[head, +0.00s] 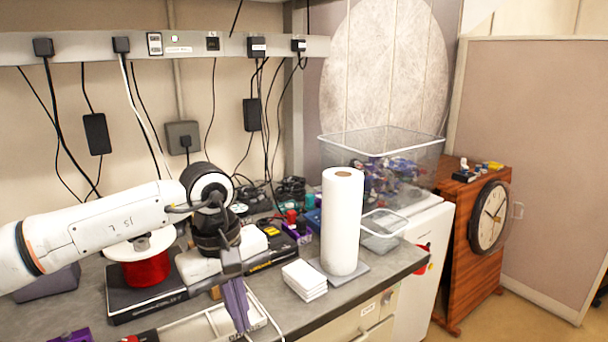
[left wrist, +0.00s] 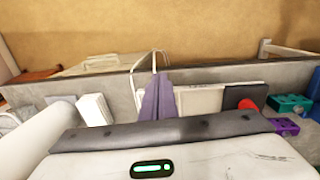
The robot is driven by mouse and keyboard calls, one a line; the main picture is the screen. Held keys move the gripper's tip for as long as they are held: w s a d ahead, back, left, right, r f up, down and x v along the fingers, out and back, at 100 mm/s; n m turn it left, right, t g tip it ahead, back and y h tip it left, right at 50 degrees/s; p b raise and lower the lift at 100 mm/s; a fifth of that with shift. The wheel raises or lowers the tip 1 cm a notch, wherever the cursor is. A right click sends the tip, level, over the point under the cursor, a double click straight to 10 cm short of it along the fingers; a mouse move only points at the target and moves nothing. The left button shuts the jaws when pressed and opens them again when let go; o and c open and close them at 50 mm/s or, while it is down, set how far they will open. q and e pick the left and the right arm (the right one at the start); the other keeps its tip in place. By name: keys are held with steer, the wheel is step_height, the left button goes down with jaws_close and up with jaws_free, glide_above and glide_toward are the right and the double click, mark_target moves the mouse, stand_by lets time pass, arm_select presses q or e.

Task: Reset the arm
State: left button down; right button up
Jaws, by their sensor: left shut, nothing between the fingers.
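My left arm (head: 100,222) comes in from the left in the head view, over the workbench. My left gripper (head: 238,318) points down at the front of the bench, above a white tray (head: 200,328). Its purple-grey fingers are together with nothing between them. In the left wrist view the shut fingers (left wrist: 158,97) show in the middle, in front of the white tray (left wrist: 200,98). My right gripper is in neither view.
A paper towel roll (head: 342,220) stands upright right of my gripper, beside a stack of white napkins (head: 304,279). A red spool (head: 146,270) sits under the arm.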

arm_select(q)
steer(key=s+d+f+n+g+h, duration=0.2)
steer(key=s+d+h, duration=0.25)
steer(key=d, duration=0.35)
steer(key=s+d+f+n+g+h, duration=0.1)
steer(key=s+d+f+g+h, duration=0.15)
steer(key=s+d, duration=0.4)
steer(key=s+d+r+n+t+h, duration=0.25)
steer(key=d+r+n+h, duration=0.55)
steer(key=d+n+h, duration=0.4)
steer(key=w+a+f+n+t+y, duration=0.1)
steer(key=w+a+f+n+t, duration=0.1)
steer(key=w+a+n+t, duration=0.65)
steer(key=s+a+f+n+t+y, duration=0.15)
steer(key=n+t, duration=0.35)
steer(key=n, duration=0.8)
steer(key=a+f+n+t+y, duration=0.4)
steer(key=a+f+n+y, duration=0.65)
steer(key=f+n, duration=0.45)
steer(key=s+a+f+n+g+y, duration=0.2)
steer(key=s+a+f+n, duration=0.3)
steer(key=s+f, duration=0.4)
steer(key=s+a+f+n+g+y, duration=0.2)
steer(key=s+a+f+n+g, duration=0.3)
steer(key=s+a+f+n, duration=0.1)
step_height(320, 180, down, 4)
steer(key=s+a, duration=0.1)
steer(key=s, duration=0.1)
steer(key=shift+s+y, duration=0.35)
steer(key=shift+y, duration=0.05)
